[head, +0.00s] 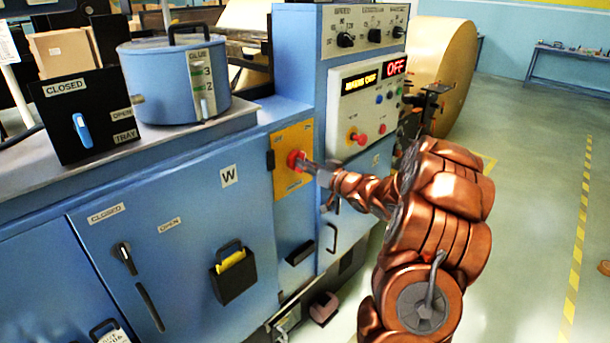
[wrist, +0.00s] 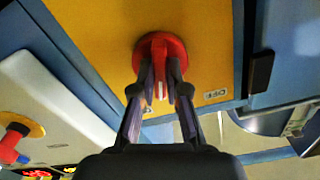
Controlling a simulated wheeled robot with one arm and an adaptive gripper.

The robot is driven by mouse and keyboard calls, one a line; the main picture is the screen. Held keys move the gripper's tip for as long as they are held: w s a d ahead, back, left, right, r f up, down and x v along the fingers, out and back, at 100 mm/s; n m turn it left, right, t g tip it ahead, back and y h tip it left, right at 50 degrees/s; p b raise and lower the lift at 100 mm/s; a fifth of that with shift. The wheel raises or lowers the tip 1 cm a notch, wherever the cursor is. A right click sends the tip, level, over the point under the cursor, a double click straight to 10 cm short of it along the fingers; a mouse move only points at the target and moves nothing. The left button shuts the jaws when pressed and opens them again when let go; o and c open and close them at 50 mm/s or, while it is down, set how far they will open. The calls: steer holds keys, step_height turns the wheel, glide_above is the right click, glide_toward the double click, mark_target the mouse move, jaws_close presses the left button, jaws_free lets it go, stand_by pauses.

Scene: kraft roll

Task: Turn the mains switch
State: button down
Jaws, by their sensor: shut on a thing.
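The mains switch (head: 295,160) is a red rotary knob on a yellow plate (head: 292,190) on the front of the blue machine. It also shows in the wrist view (wrist: 158,48), where an OFF label (wrist: 215,94) sits beside it on the plate. My gripper (head: 304,165) reaches it from the right in the head view. In the wrist view my gripper (wrist: 160,88) has its fingers closed on the knob's grip from both sides. The fingers hide part of the knob.
A control panel (head: 350,100) with a lit OFF display (head: 396,67) and a red button (head: 361,139) stands right of the switch. A blue glue pot (head: 175,80) stands at the left.

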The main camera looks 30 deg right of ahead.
steer(key=shift+n+b, duration=6.3)
steer(key=c, duration=1.2)
jaws_free()
steer(key=v, duration=1.2)
